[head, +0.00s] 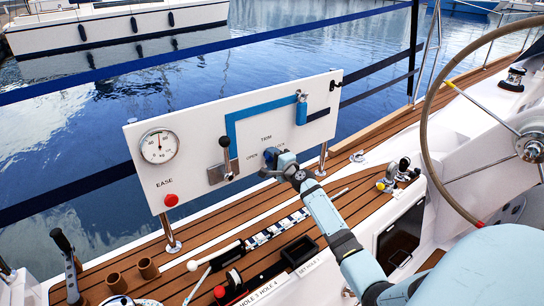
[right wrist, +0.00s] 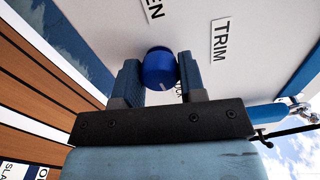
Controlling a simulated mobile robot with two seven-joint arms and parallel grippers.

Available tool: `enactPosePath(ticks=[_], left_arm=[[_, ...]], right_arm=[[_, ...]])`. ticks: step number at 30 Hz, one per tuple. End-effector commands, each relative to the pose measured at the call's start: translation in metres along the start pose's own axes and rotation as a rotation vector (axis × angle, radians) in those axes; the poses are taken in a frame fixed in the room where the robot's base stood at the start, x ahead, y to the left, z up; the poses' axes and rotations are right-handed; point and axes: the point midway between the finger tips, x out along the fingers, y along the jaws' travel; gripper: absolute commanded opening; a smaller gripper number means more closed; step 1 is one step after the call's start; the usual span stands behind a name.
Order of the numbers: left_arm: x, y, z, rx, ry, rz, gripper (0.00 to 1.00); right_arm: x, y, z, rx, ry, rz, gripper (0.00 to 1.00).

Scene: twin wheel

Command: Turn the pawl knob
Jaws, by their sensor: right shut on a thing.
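The blue pawl knob (right wrist: 161,68) sits between the two fingers of my right gripper (right wrist: 160,75) in the right wrist view. A light mark shows on its lower edge. My right gripper is shut on the knob, a finger on each side. In the head view my right gripper (head: 268,168) reaches the lower right of the white panel (head: 190,110), below the TRIM label, and mostly hides the knob and part of the lettering there. My left gripper is out of view.
The panel carries a dial gauge (head: 159,145), a red button (head: 171,200), a black-knobbed lever (head: 225,155) and a blue strip (head: 255,107). A steering wheel (head: 440,120) stands at the right. A wooden deck with handles and holders lies below.

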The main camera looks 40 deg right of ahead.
Motion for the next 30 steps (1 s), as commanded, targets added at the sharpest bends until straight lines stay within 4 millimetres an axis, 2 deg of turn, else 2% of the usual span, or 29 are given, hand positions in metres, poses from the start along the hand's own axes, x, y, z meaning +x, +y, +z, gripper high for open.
enactPosePath(ticks=[9, 17, 24, 25, 27, 28, 30], left_arm=[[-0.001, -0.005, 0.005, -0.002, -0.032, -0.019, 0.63], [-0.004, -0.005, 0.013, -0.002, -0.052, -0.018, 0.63], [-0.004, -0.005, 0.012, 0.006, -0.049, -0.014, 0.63], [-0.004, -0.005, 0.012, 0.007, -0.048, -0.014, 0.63], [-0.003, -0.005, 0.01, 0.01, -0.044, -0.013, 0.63], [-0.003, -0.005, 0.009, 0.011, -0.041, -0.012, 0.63], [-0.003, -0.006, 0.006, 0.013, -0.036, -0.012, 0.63]], right_arm=[[0.0, 0.001, 0.0, 0.104, 0.0, 0.002, 0.14], [0.0, 0.001, 0.0, 0.122, 0.0, 0.002, 0.14], [0.0, 0.001, 0.0, 0.121, 0.0, 0.002, 0.14], [0.0, 0.001, 0.0, 0.121, 0.0, 0.001, 0.42], [0.0, 0.001, 0.0, 0.121, 0.0, 0.001, 0.58], [0.0, 0.001, 0.0, 0.121, 0.0, 0.001, 0.63], [0.0, 0.001, 0.0, 0.12, 0.0, 0.001, 0.63]])
